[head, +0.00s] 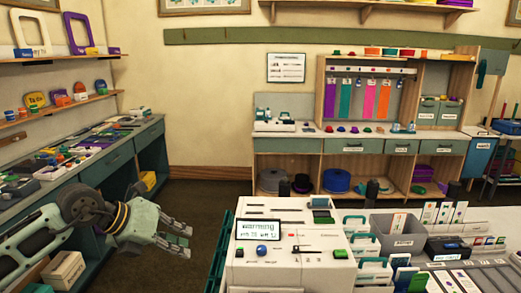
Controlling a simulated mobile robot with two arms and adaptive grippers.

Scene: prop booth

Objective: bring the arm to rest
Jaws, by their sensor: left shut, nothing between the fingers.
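My left arm comes in from the left edge of the head view. Its gripper (180,238) points to the right, over the dark floor. Its fingers are shut with nothing between them. It is apart from the white machine (290,262) with the sign and from the left counter. My right gripper does not show.
A white machine with a sign reading "warming" (258,231) stands in front, right of my gripper. A grey bin (398,243) and card holders stand beside it. A left counter (122,152) and a back workbench (385,161) line the walls. The floor (205,200) between is clear.

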